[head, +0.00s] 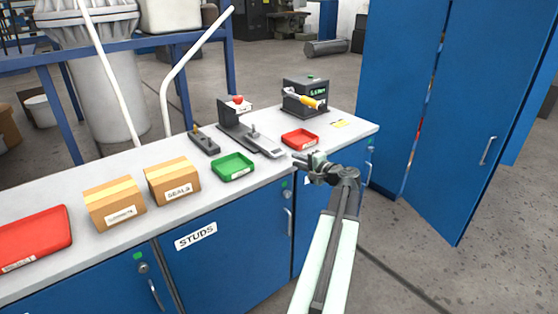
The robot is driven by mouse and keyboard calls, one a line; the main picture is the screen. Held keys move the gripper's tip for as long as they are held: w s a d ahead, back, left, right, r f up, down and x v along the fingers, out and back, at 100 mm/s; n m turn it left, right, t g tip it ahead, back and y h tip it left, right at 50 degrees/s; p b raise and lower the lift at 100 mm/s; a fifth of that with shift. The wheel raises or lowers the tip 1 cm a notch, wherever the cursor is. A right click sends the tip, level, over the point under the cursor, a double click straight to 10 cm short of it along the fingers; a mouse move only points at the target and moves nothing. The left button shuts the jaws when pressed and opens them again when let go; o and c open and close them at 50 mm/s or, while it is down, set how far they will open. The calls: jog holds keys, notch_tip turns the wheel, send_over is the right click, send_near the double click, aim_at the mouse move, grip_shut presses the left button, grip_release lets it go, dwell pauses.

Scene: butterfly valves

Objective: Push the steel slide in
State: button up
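A grey fixture (229,113) with a red knob (238,99) on top stands on the light bench top. The steel slide (266,147) runs out of its base toward the bench's front edge, with a small upright post on it. The slide is drawn out toward my side. My gripper (297,162) is near the front edge of the bench, just right of the slide's front end, pointing left. Its two fingers look slightly apart with nothing between them. I see no contact with the slide.
A red tray (300,138) lies behind my gripper and a green tray (233,167) left of the slide. A dark device (305,97) with a yellow-handled tool stands at the back. Two cardboard boxes (172,181) are farther left. A tall blue cabinet (460,110) stands at the right.

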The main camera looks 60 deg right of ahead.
aim_at(284, 162)
jog(key=b+x, duration=0.1)
jog(key=x, duration=0.7)
jog(key=shift+a+r, duration=0.1)
grip_shut()
dwell(1.1)
